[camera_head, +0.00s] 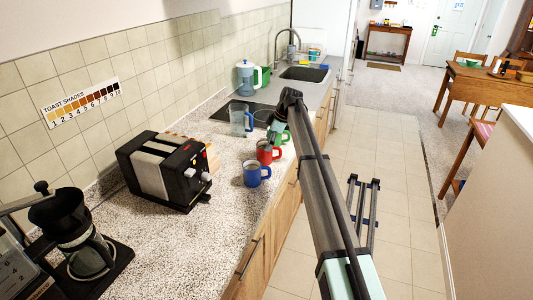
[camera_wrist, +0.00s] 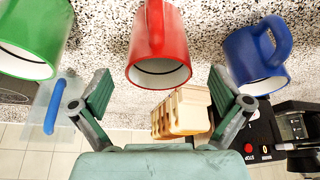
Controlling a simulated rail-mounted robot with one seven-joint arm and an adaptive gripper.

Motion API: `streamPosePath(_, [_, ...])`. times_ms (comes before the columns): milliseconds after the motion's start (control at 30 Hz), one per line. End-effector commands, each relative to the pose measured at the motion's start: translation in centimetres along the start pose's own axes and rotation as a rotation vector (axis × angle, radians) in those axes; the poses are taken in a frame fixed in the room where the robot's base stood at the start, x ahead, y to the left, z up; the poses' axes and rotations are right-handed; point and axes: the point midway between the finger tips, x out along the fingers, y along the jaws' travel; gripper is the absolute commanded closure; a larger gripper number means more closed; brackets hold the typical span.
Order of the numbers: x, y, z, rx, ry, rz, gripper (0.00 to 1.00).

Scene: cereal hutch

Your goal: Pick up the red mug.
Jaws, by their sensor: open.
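The red mug (camera_head: 264,153) stands on the speckled counter between a blue mug (camera_head: 257,177) and a green mug (camera_head: 284,136). In the wrist view, the red mug (camera_wrist: 160,48) is at the top middle with its handle toward the camera. The green mug (camera_wrist: 32,35) is at its left and the blue mug (camera_wrist: 257,58) at its right. My gripper (camera_wrist: 160,77) is open and empty, with one finger on either side of the red mug's image. I cannot tell the gap between them. In the head view, my gripper (camera_head: 274,131) is close to the red and green mugs, partly hidden.
A black toaster (camera_head: 165,170) stands left of the mugs; bread slices (camera_wrist: 182,112) show by it in the wrist view. A clear pitcher (camera_head: 239,120) and dark cooktop (camera_head: 262,108) are behind. A coffee maker (camera_head: 80,245) is front left. The counter's front is clear.

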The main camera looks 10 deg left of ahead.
Motion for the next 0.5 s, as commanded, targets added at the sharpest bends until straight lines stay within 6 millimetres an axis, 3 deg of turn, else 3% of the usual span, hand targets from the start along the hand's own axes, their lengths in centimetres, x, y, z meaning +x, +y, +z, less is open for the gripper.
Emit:
streamPosePath(267, [1.3,0.1,0.0,0.000,0.000,0.000,0.00])
streamPosePath(500, [4.4,0.1,0.1,0.000,-0.001,-0.001,0.00])
